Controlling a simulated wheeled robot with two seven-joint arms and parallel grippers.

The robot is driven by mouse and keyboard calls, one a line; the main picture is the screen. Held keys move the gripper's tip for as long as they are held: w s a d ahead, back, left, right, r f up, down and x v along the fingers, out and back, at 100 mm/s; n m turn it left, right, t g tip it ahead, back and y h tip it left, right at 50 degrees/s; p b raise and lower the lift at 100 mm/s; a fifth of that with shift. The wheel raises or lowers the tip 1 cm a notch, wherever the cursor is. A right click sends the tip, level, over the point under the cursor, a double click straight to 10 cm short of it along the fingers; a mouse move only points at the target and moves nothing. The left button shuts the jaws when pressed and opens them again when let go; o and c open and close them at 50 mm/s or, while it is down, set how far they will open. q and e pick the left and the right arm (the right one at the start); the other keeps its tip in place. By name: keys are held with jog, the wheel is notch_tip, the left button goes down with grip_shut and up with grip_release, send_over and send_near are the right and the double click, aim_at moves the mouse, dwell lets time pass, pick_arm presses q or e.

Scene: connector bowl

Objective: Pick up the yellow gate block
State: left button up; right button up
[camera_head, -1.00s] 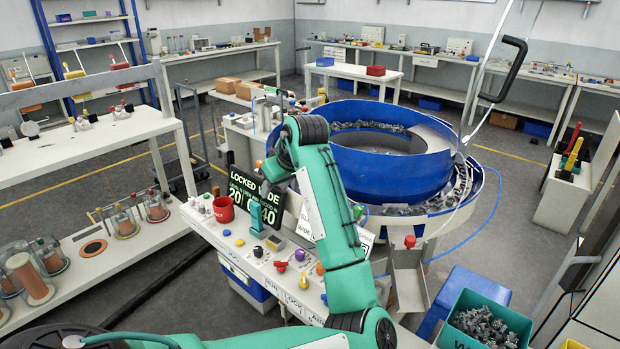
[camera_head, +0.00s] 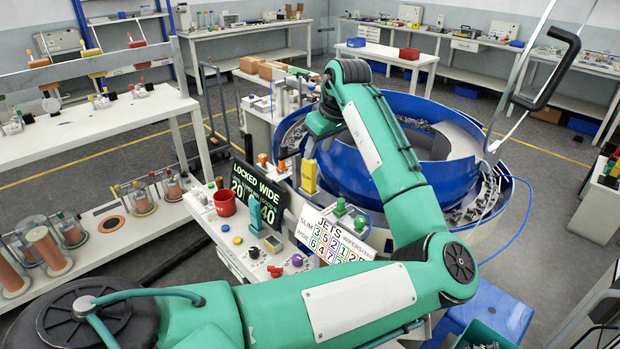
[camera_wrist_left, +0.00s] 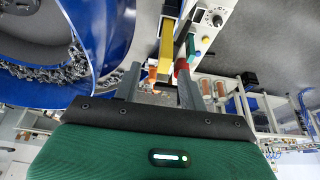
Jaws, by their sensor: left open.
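The yellow gate block (camera_head: 309,177) stands upright between the locked-wide display and the blue bowl in the head view. My left gripper (camera_head: 311,148) points down just above it, open. In the left wrist view the open fingers (camera_wrist_left: 158,86) show, with the yellow gate block (camera_wrist_left: 166,45) in the gap between them or just past their tips. I cannot tell whether they touch it. My right gripper is not in view.
The blue bowl (camera_head: 345,165) with metal parts stands right of the block. The black display (camera_head: 255,190), teal block (camera_head: 256,211), red mug (camera_head: 225,203) and jets sign (camera_head: 335,237) are close by. A green knob (camera_head: 340,207) sits right of the block.

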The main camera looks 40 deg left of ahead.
aim_at(309, 165)
pick_arm(q)
jog(key=x, duration=0.2)
jog(key=p+x, duration=0.1)
jog(key=shift+s, duration=0.25)
jog(key=p+x, duration=0.1)
jog(key=x, duration=0.2)
jog(key=shift+s+a+f, duration=0.1)
jog(key=shift+a+f, duration=0.1)
jog(key=shift+a, duration=0.05)
jog(key=shift+a+f, duration=0.1)
jog(key=shift+f, duration=0.1)
jog(key=c, duration=0.9)
grip_shut()
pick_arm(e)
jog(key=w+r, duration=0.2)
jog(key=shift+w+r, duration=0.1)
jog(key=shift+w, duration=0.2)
